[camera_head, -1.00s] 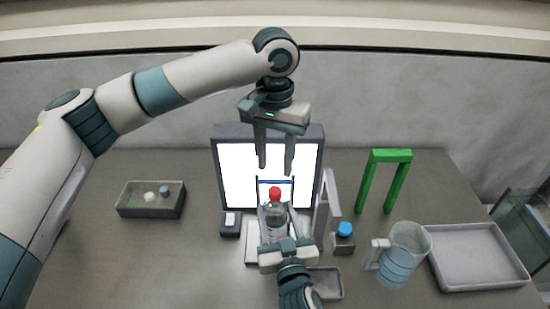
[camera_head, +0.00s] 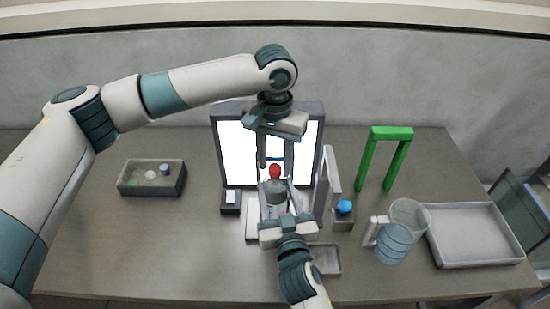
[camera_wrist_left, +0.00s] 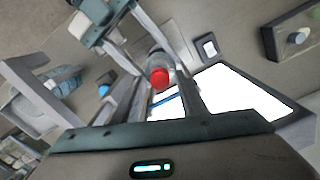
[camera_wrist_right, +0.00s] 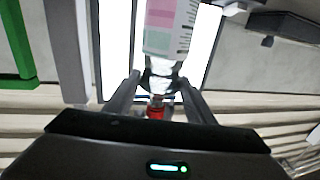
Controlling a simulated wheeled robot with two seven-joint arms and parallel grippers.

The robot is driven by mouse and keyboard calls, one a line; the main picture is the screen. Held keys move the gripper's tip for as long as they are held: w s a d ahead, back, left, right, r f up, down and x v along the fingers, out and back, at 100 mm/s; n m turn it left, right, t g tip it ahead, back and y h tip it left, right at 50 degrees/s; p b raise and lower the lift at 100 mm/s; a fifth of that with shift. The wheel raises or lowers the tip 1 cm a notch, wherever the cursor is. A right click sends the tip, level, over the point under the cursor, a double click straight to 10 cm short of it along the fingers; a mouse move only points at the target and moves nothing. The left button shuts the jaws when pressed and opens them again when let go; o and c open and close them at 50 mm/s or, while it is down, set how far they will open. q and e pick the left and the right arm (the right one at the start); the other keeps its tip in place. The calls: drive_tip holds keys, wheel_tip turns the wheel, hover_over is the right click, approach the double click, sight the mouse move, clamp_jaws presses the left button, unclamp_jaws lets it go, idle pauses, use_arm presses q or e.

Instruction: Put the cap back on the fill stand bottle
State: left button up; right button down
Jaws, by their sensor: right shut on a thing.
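A clear bottle (camera_head: 273,187) with a red cap (camera_head: 275,171) on top stands upright in front of the lit panel. My right gripper (camera_head: 273,200) is shut around its body from the front. In the right wrist view the bottle's pink and green label (camera_wrist_right: 165,28) and scale marks show, with the red cap (camera_wrist_right: 155,113) beyond the neck. My left gripper (camera_head: 275,166) points down over the bottle. Its fingers are open on either side of the red cap (camera_wrist_left: 160,77), with gaps visible in the left wrist view. I cannot tell whether the cap is seated.
A bright panel (camera_head: 236,150) stands right behind. A grey upright (camera_head: 332,172) and a blue-topped item (camera_head: 344,207) are close on the right. Further right are a green arch (camera_head: 391,132), a jug (camera_head: 395,245) and a tray (camera_head: 480,262). A bin (camera_head: 135,190) with small pieces sits left.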

use_arm(q)
drive_tip(key=shift+c, duration=0.3)
clamp_jaws()
drive_tip(key=m, duration=0.3)
drive_tip(key=shift+m, duration=0.3)
drive_tip(key=m, duration=1.1)
drive_tip(key=shift+o, duration=0.8)
unclamp_jaws()
